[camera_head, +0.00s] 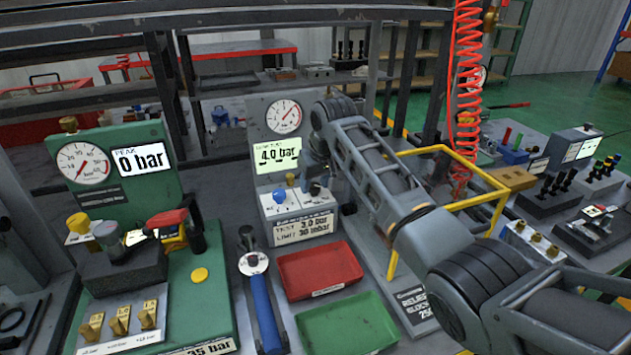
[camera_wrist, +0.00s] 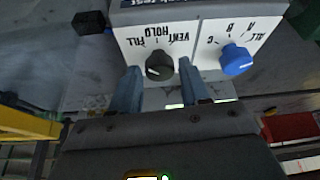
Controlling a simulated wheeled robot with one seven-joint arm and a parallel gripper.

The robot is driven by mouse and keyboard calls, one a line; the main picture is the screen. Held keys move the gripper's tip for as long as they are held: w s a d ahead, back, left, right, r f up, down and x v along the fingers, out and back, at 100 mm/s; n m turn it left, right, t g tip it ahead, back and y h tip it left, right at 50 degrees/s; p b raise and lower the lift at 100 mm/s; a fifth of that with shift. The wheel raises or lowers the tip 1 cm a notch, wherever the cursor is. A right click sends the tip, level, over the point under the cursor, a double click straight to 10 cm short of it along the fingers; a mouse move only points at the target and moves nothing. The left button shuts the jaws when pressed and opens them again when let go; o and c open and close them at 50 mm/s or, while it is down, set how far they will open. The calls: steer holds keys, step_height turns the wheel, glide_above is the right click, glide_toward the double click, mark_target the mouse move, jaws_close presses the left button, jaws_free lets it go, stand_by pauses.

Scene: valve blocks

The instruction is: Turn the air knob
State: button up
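The black knob (camera_wrist: 159,67) sits on a white panel marked VENT, HOLD and FILL, upside down in the wrist view. No label reading "air" is legible. A blue knob (camera_wrist: 236,60) marked ALL, A, B, C is beside it. In the head view the blue knob (camera_head: 279,196) shows at the left of the panel, and the black knob (camera_head: 315,188) is partly hidden by my arm. My gripper (camera_wrist: 159,80) is open, with one finger on each side of the black knob. I cannot tell whether the fingers touch it.
The grey unit has a dial gauge (camera_head: 284,117) and a display (camera_head: 277,155) reading 4.0 bar. A green block (camera_head: 210,290) with levers stands left. A red tray (camera_head: 318,270), a green tray (camera_head: 347,325) and a blue-handled tool (camera_head: 264,310) lie in front. A yellow frame (camera_head: 470,232) stands right.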

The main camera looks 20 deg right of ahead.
steer(key=c, duration=0.7)
steer(key=m+p, duration=0.1)
steer(key=m+h+p, duration=0.1)
steer(key=m, duration=0.1)
steer(key=shift+a+r, duration=0.1)
steer(key=shift+a, duration=0.15)
steer(key=m+h, duration=0.1)
steer(key=m, duration=0.3)
steer(key=shift+w+h, duration=0.1)
steer(key=shift+h, duration=0.2)
steer(key=shift+m+g+h, duration=0.3)
steer(key=shift+m+g, duration=0.1)
steer(key=shift+m, duration=0.4)
